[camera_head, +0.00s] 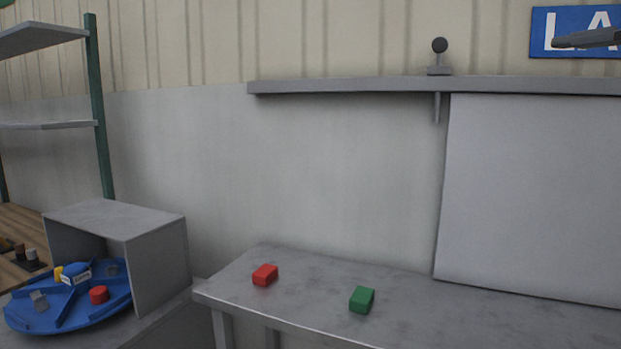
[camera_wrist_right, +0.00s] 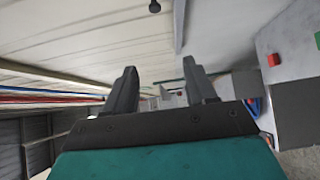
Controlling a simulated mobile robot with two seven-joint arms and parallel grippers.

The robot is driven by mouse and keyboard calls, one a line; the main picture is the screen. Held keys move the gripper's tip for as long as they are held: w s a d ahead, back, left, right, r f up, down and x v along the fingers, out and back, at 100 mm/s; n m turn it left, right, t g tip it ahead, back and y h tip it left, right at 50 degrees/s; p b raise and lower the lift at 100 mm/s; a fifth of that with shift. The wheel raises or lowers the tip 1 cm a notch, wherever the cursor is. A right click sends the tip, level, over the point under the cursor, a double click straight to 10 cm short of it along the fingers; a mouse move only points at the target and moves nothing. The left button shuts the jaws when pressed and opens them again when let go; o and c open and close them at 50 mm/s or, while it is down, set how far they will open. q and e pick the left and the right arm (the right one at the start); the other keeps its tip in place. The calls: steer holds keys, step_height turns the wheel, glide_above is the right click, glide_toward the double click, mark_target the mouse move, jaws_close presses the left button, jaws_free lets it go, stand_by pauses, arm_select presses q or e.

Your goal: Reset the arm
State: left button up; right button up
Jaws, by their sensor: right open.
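My right gripper (camera_wrist_right: 159,66) shows in the right wrist view with its two dark fingers spread apart and nothing between them. It is tilted up, with the ceiling and far parts of the room behind it. In the head view a grey tip, which looks like part of my right gripper (camera_head: 588,39), comes in at the top right edge, in front of the blue sign (camera_head: 545,25). It is high above the table and apart from everything on it. The rest of that arm is out of frame. My left gripper is not in view.
A grey table (camera_head: 420,300) holds a red block (camera_head: 265,274) and a green block (camera_head: 362,299). A wall shelf (camera_head: 340,86) and white panel (camera_head: 530,190) stand behind. At left are a blue turntable (camera_head: 60,315), an open grey box (camera_head: 115,217) and a rack (camera_head: 98,100).

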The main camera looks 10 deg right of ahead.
steer(key=w+a+f+n+g+y+p, duration=0.1)
steer(key=w+a+f+n+g+y, duration=0.2)
steer(key=a+f+y, duration=0.6)
steer(key=w+a+f+n+g+y+p, duration=0.1)
steer(key=w+a+f+g+y, duration=0.3)
steer(key=a+f, duration=0.9)
steer(key=s+d+f+m+t+h+p, duration=0.15)
steer(key=f+m+t+h, duration=0.35)
steer(key=f+m, duration=0.65)
steer(key=s+d+f+m+t+h, duration=0.25)
steer(key=f+m+h, duration=0.45)
steer(key=f, duration=1)
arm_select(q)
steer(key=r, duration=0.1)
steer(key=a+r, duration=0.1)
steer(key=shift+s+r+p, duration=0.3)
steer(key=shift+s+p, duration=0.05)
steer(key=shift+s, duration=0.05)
arm_select(e)
steer(key=s+a+f+m+g+h, duration=0.2)
steer(key=s+f+g, duration=0.5)
steer(key=s+f, duration=0.8)
step_height(320, 180, down, 4)
steer(key=shift+s+f+m+h, duration=0.2)
steer(key=shift+s+m+h, duration=0.25)
steer(key=shift+m, duration=0.4)
